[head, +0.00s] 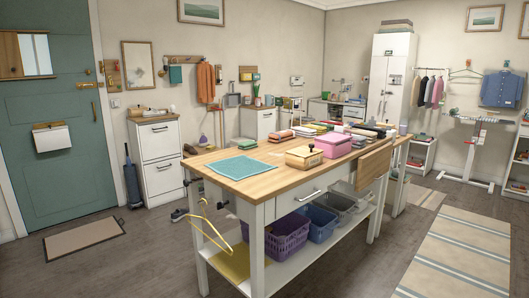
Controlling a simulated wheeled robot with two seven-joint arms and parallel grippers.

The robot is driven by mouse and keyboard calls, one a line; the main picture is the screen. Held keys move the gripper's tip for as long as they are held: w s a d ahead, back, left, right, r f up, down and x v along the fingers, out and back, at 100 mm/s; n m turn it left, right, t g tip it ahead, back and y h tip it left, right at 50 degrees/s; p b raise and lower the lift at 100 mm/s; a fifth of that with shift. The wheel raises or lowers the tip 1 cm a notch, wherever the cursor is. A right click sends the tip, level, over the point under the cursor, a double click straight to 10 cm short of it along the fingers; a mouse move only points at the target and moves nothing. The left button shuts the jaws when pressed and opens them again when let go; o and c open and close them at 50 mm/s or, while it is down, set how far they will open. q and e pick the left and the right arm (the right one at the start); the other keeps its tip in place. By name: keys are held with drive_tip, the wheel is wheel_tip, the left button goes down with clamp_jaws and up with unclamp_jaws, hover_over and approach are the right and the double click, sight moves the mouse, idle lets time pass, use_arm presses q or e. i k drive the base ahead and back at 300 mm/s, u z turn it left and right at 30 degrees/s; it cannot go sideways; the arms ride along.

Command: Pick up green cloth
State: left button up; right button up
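A flat teal-green cloth (238,167) lies spread on the near left part of the wooden-topped table (262,189). Nothing rests on it and its edges look flat. It is the largest green cloth in view. A smaller teal cloth (176,75) hangs on the far wall rack. Neither of my grippers shows in the head view, so their place relative to the cloth cannot be seen.
A cream box (304,158) with a dark knob and a pink box (337,146) stand right of the cloth. Folded cloths lie behind them. A yellow hanger (213,238) hangs at the table's left end. Purple (287,237) and blue baskets sit below. A striped rug (462,254) lies right.

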sight(249, 144)
drive_tip(key=u, duration=0.9)
drive_tip(key=i, duration=6.3)
drive_tip(key=z, duration=1.95)
